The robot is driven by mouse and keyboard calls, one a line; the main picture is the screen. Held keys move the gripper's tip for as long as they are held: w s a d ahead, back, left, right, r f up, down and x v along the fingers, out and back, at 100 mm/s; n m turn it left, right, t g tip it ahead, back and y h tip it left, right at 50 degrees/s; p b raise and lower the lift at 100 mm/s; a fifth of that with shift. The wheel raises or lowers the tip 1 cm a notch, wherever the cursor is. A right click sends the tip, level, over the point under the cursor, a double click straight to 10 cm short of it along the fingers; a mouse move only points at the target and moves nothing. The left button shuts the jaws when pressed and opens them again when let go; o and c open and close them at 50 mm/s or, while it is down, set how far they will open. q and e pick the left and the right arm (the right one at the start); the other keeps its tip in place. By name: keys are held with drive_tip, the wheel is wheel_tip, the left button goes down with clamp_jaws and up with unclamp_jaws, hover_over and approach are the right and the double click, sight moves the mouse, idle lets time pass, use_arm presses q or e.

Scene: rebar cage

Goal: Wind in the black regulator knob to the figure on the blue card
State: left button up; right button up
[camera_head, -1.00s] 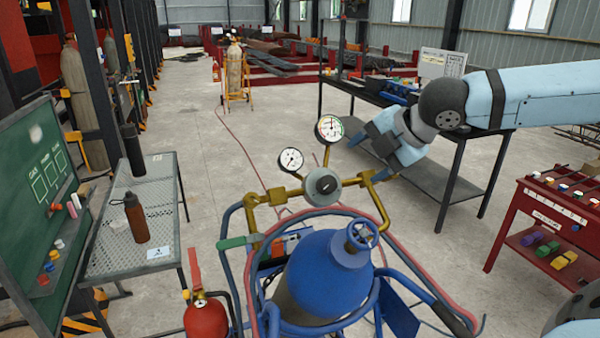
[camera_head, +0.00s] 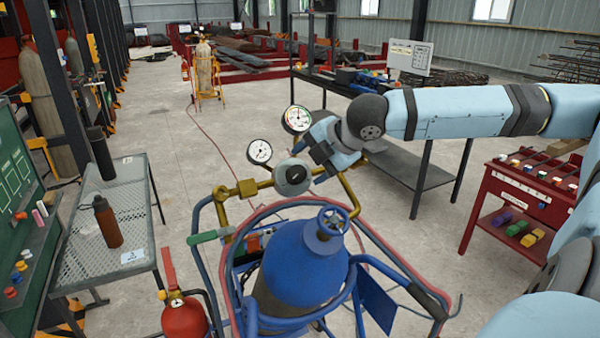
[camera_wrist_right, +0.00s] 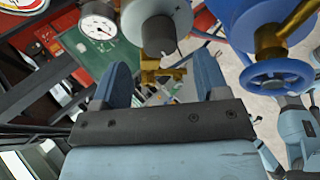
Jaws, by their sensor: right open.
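The regulator knob (camera_head: 292,177) is a dark grey round cap on the brass regulator (camera_head: 247,188), above the blue cylinder (camera_head: 302,265). In the right wrist view the knob (camera_wrist_right: 158,35) is just beyond the fingertips, between their lines. My right gripper (camera_head: 309,158) is open and empty, beside the knob on its right. Its two blue fingers (camera_wrist_right: 163,78) stand wide apart in the wrist view. Two white-faced gauges, a lower one (camera_head: 259,151) and a higher one (camera_head: 297,119), sit above the regulator. A blue plate (camera_head: 376,303) hangs low on the cart; no figure is readable on it.
A blue valve handwheel (camera_head: 333,221) tops the cylinder, and red and blue hoses loop around it. A mesh table (camera_head: 125,205) with a brown bottle (camera_head: 107,222) stands left. A red extinguisher (camera_head: 184,315) is in front. A red cabinet (camera_head: 520,205) stands right.

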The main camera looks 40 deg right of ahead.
sight(299, 172)
drive_tip(key=shift+b+x, duration=0.35)
drive_tip(key=shift+x, duration=0.95)
drive_tip(key=shift+b+x, duration=0.3)
drive_tip(key=shift+x, duration=0.6)
drive_tip(key=c, duration=0.9)
